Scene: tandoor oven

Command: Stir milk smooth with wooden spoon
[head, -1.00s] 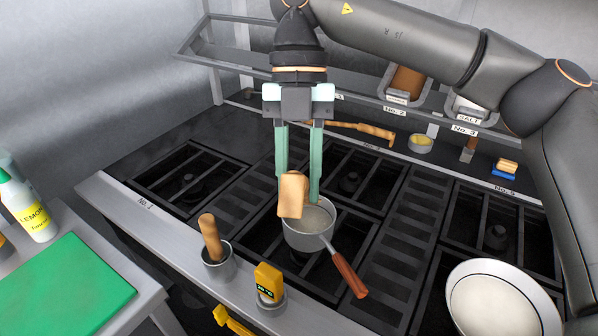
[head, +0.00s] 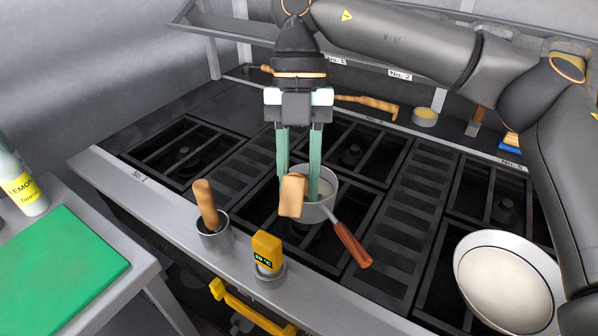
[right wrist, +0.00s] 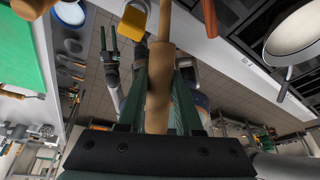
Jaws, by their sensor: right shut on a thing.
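My right gripper (head: 298,178), with green fingers, is shut on the wooden spoon (head: 293,195). The blunt wooden end of the spoon shows in front of the fingers; its lower part is hidden. The right wrist view shows the spoon's shaft (right wrist: 160,75) between the fingers. A small grey saucepan (head: 316,213) with a red-brown handle (head: 351,245) stands on the stove just behind and right of the spoon. The little of its pale contents that shows lies behind the fingers.
A metal cup (head: 216,238) with a wooden handle (head: 206,205) and a yellow thermometer (head: 267,250) stand on the front ledge. A large pan of white contents (head: 505,285) sits at right. A green board (head: 65,265) lies at left. A shelf rail runs behind.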

